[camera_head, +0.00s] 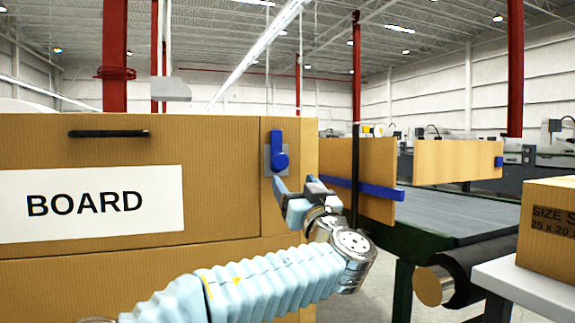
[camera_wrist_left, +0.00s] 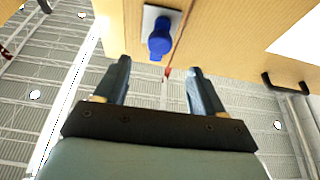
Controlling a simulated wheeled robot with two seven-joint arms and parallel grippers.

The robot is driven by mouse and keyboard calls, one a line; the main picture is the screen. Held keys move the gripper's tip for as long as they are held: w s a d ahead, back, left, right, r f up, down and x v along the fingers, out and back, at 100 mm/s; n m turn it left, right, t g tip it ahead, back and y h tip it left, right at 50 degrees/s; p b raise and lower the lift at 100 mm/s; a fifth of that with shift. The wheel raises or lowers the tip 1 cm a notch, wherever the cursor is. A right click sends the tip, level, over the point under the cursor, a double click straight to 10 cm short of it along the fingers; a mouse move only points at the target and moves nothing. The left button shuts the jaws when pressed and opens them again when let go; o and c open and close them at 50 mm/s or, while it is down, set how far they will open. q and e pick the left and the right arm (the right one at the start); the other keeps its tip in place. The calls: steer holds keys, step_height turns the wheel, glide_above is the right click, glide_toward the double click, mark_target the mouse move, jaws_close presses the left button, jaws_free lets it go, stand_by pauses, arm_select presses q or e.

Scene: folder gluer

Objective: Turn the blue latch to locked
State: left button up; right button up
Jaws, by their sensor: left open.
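The blue latch (camera_head: 279,152) sits on a grey plate on the tan cabinet front, right of the door with the BOARD label. Its bar points up from a round knob in the head view. My left gripper (camera_head: 292,183) is open just below the knob, with nothing between its fingers. In the left wrist view the latch (camera_wrist_left: 160,38) is ahead of the open left gripper (camera_wrist_left: 160,77), beyond the fingertips and apart from them. My right gripper is in neither view.
A black handle (camera_head: 109,133) is on the door above the BOARD label (camera_head: 100,204). To the right are a conveyor (camera_head: 465,212), a blue rail (camera_head: 365,187) and a carton (camera_head: 550,225) on a white table (camera_head: 530,287). The space directly before the latch looks clear.

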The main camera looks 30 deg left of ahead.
mark_target(282, 165)
arm_select(q)
steer(key=p+x, duration=0.3)
steer(key=x, duration=0.7)
steer(key=shift+w, duration=0.1)
steer(key=shift+w+a, duration=0.25)
steer(key=shift+a, duration=0.1)
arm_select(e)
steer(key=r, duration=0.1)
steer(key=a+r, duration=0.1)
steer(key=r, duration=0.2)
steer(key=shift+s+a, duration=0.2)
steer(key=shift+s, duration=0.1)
arm_select(q)
steer(key=shift+c, duration=0.3)
jaws_close()
